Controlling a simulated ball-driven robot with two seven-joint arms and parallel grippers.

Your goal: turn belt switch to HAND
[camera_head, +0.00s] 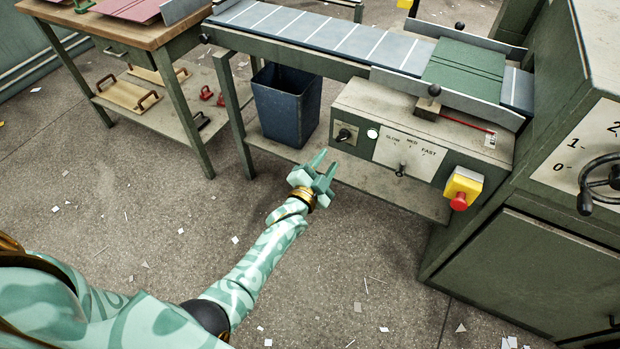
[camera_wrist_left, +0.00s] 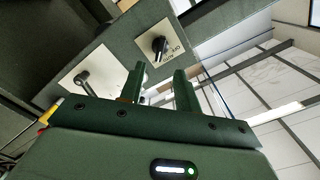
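The belt switch (camera_head: 343,135) is a black rotary knob on a small pale plate at the left end of the control box (camera_head: 400,106). My right gripper is not in view.
Right of the switch are a white round lamp (camera_head: 372,134), the speed lever (camera_head: 400,170) and a red stop button (camera_head: 458,201) on a yellow box. A blue bin (camera_head: 287,104) stands left. The conveyor belt (camera_head: 330,36) runs above. Paper scraps litter the open floor.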

